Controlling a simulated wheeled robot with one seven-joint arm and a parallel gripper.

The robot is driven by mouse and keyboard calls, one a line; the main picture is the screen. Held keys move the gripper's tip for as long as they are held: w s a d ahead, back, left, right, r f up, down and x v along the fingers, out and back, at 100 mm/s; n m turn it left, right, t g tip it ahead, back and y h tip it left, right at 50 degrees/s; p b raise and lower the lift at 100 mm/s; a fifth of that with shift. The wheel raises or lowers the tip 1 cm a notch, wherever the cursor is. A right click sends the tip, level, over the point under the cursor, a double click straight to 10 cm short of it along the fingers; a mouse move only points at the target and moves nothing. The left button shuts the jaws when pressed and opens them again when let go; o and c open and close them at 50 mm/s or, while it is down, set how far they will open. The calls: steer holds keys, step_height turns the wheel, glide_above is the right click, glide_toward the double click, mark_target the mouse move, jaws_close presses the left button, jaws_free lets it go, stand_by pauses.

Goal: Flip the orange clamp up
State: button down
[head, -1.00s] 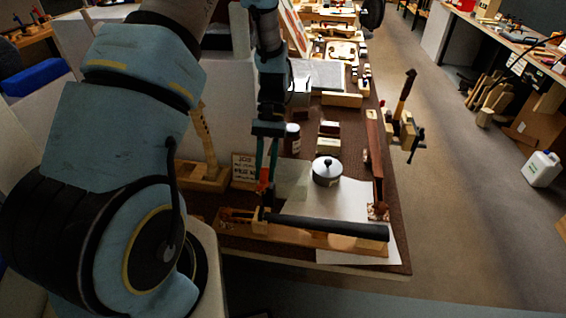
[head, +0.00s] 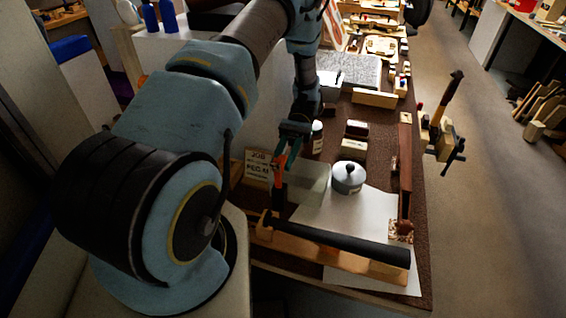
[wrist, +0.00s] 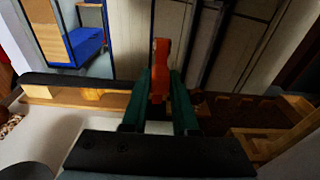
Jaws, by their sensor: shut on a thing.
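The orange clamp (wrist: 160,62) stands upright between the two green fingers of my gripper (wrist: 160,100) in the wrist view, its upper part showing past the fingertips. In the head view my gripper (head: 283,157) points down, shut on the orange clamp (head: 279,190), which hangs or stands at the left end of the wooden base. The lower end of the clamp is partly hidden there. A long black bar (head: 345,239) lies on the wooden base (head: 340,258), just right of the clamp. The bar also shows at the left in the wrist view (wrist: 75,81).
A grey lidded pot (head: 347,180) stands on white paper (head: 315,212) behind the bar. A small sign (head: 257,166) stands left of my gripper. The bench's front edge is close to the base.

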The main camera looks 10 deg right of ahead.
steer(key=shift+w+f+g, duration=0.15)
steer(key=shift+g, duration=0.15)
stand_by(0.4)
steer(key=c, duration=0.7)
jaws_free()
step_height(320, 180, up, 10)
steer(key=shift+r+b, duration=0.1)
steer(key=shift+b, duration=0.65)
